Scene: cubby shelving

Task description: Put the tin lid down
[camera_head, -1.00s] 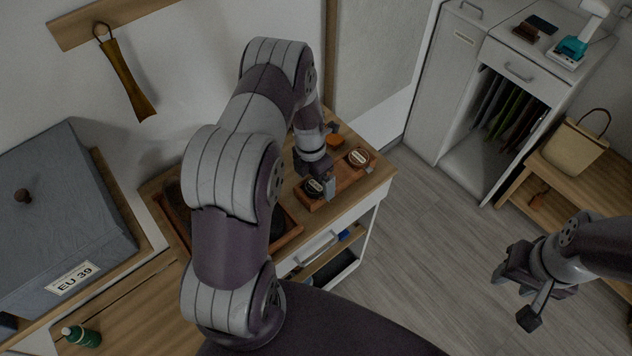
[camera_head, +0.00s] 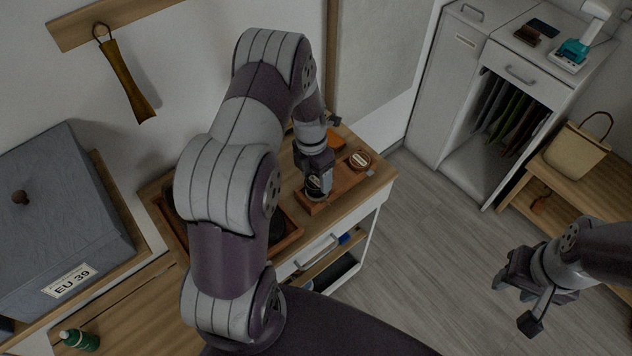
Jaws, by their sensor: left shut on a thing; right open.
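A dark round tin lid with a pale label (camera_head: 316,184) shows between the jaws of my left gripper (camera_head: 320,184), over the front left part of a reddish-brown wooden tray (camera_head: 345,183). My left gripper points down and is shut on the lid. A paler round edge shows just below the lid; I cannot tell whether the lid touches it. A second round tin with a brown label (camera_head: 359,159) sits at the tray's right part. My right gripper (camera_head: 510,300) is open and empty above the floor at the right.
The tray stands on a wooden-topped cabinet (camera_head: 376,186). A second tray (camera_head: 293,236) with dark contents is partly hidden behind my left arm. An orange item (camera_head: 336,139) lies behind the tins. A grey box (camera_head: 60,220) and green bottle (camera_head: 80,340) are at the left.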

